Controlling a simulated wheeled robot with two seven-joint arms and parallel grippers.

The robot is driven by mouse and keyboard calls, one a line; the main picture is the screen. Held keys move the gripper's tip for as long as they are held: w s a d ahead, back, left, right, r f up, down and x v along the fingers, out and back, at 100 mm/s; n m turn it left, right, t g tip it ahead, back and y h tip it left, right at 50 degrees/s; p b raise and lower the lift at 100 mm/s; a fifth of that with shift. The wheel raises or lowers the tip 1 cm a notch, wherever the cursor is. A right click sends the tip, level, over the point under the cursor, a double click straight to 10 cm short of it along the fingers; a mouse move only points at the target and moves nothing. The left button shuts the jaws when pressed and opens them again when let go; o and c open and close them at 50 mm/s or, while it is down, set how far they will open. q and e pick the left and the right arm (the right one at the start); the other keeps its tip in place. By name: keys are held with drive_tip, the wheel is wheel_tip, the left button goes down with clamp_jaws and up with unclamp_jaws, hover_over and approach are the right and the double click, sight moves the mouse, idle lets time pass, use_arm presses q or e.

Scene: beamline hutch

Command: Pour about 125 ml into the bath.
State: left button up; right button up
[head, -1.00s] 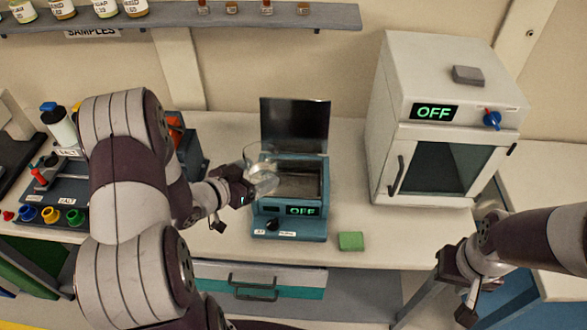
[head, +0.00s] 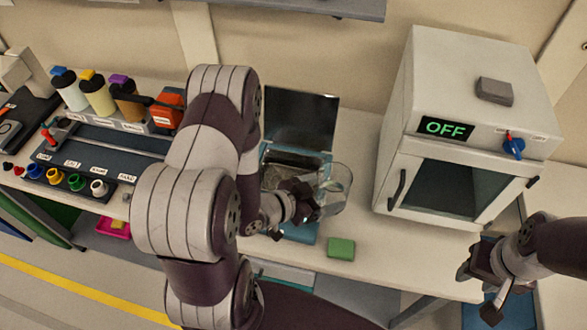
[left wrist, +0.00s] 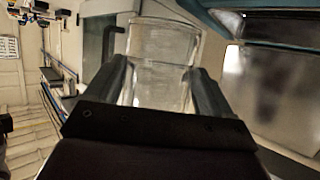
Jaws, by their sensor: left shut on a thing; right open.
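The bath (head: 302,236) is a teal box with its dark lid (head: 300,117) raised at the back; my left arm and gripper hide much of its front. My left gripper (head: 312,200) is shut on a clear glass beaker (head: 339,184), in front of and over the right side of the bath. The beaker also fills the upper middle of the left wrist view (left wrist: 160,70), between the fingers. It looks tilted; I cannot tell how much liquid is in it. My right gripper (head: 484,278) is open and empty at the lower right, below the oven.
A white oven (head: 405,145) with an OFF display stands right of the bath, a grey block (head: 494,91) on top. A green sponge (head: 341,248) lies on the bench near its front edge. Several capped bottles (head: 98,95) stand in a rack at left.

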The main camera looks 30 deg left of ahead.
use_arm(q)
drive_tip(key=shift+w+a+r, duration=0.1)
drive_tip(key=shift+w, duration=0.15)
drive_tip(key=shift+a+r+n+h, duration=0.15)
drive_tip(key=shift+a+n+h, duration=0.25)
drive_tip(key=shift+n+h, duration=0.25)
drive_tip(key=shift+w+a+n+h, duration=0.15)
drive_tip(key=shift+a+n+h, duration=0.3)
drive_tip(key=shift+n, duration=0.3)
drive_tip(key=shift+w+a+n+h+b, duration=0.25)
drive_tip(key=shift+a+n+h+b, duration=0.35)
drive_tip(key=shift+a+n+b, duration=0.45)
drive_tip(key=shift+n+t+h+b, duration=0.65)
drive_tip(key=shift+n+b, duration=0.25)
drive_tip(key=shift+n, duration=0.35)
drive_tip(key=shift+n+h+b, duration=0.25)
drive_tip(key=shift+n+b, duration=0.25)
drive_tip(key=shift+f+n+t+b, duration=0.25)
drive_tip(key=shift+n+b, duration=0.35)
drive_tip(key=shift+r+n+t+h, duration=0.35)
drive_tip(key=shift+r+n, duration=0.2)
drive_tip(key=shift+n, duration=0.25)
